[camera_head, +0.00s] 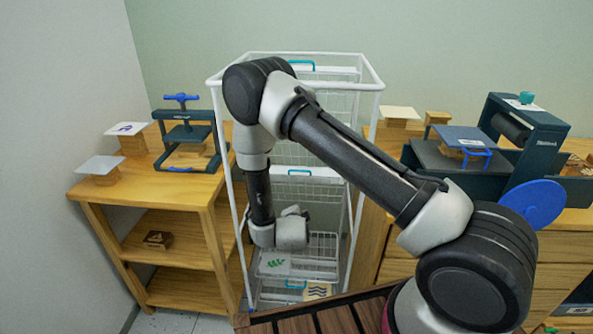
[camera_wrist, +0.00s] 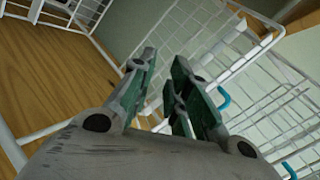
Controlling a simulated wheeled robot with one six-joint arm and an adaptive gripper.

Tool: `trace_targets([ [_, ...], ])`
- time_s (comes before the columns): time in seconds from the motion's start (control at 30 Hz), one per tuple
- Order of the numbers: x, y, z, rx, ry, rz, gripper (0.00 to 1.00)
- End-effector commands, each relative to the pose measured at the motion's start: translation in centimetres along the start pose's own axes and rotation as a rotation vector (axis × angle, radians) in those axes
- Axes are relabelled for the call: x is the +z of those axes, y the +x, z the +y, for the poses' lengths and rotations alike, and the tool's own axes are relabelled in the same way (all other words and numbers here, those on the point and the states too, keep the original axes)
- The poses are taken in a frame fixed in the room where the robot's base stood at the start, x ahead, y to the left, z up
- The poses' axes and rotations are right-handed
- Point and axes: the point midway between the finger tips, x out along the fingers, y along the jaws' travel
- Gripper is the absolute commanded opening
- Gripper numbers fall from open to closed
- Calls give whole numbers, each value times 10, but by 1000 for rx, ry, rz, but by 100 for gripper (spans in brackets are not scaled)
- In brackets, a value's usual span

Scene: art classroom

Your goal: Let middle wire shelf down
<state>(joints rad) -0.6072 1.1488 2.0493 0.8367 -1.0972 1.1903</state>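A tall white wire rack (camera_head: 372,84) stands against the wall. Its wire shelf panels have blue handles at the top (camera_head: 302,64), the middle (camera_head: 299,171) and low down (camera_head: 295,285). The middle wire shelf (camera_head: 306,190) is partly hidden by my arm. Below it, a wire shelf (camera_head: 318,248) lies out near level. My gripper (camera_head: 298,211) is at the rack, below the middle handle, its fingers mostly hidden. In the wrist view my gripper (camera_wrist: 164,58) shows two fingers apart, with white wires behind them.
A card with a green leaf (camera_head: 273,263) and a wave card (camera_head: 318,291) are low in the rack. A wooden shelf table (camera_head: 150,190) with a small press (camera_head: 186,134) stands left. A wooden cabinet (camera_head: 390,268) with a roller press (camera_head: 520,130) stands right.

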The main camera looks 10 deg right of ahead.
Motion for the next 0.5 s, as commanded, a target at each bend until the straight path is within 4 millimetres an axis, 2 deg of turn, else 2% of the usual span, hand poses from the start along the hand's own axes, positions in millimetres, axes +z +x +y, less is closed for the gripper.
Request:
trace_targets([
  [0.03,-12,-1,-29,-107,104,62,18],
  [0.1,-30,-8,-56,-234,226,127,18],
  [0.2,-46,-19,-80,-363,345,166,18],
  [0.33,-51,-20,-90,-411,423,159,18],
  [0.5,-56,1,-97,-410,432,158,18],
])
